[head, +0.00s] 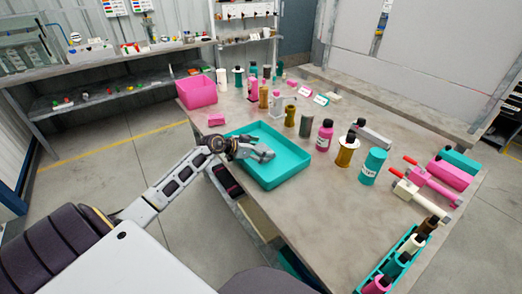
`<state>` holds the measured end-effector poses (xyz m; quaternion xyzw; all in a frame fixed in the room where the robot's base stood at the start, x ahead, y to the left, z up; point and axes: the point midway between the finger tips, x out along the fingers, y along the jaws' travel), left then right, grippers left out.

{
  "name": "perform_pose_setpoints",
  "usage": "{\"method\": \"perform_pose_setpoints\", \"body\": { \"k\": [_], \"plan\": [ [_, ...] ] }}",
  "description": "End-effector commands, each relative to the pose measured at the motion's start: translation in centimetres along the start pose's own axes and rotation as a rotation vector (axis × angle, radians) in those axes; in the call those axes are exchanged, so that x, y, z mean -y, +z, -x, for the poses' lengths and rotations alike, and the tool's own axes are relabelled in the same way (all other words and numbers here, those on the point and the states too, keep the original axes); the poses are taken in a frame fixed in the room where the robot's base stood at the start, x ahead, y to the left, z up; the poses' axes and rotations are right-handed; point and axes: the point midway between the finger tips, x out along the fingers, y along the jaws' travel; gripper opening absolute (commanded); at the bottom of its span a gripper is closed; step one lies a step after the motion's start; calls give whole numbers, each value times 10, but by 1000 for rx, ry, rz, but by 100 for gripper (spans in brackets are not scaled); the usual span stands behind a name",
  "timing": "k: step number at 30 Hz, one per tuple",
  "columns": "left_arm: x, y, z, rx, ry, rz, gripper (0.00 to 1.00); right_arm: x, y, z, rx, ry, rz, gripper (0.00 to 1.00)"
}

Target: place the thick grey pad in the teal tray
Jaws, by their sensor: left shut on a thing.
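The teal tray (290,172) lies at the left front edge of the table, and its visible floor is bare. My left gripper (268,155) reaches in from the left over the tray's left part. It is shut on a small grey thing that fits the thick grey pad, but its outline blends with the grey fingers. I cannot tell whether it touches the tray floor. My right gripper is not in view.
A pink bin (197,93) stands behind the tray. A pink bottle (324,135), a grey cylinder (306,124) and a teal can (373,166) stand right of it. A teal rack (403,262) is at the front right.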

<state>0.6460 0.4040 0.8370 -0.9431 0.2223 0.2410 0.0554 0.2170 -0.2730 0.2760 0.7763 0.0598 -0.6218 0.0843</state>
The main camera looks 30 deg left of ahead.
Motion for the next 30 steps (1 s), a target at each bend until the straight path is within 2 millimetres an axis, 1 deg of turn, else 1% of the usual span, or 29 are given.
{"method": "perform_pose_setpoints", "body": {
  "k": [7,8,9,10,27,30],
  "plan": [
    [0,1,-1,0,0,0,74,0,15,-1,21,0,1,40],
    [0,2,-1,0,0,0,92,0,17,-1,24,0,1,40],
    [0,2,-1,0,0,0,98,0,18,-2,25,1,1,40],
    [0,2,-1,0,0,0,100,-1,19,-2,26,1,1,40],
    [0,0,0,0,0,-1,100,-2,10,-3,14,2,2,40],
    [0,0,5,1,-1,0,100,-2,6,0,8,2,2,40]
  ]
}}
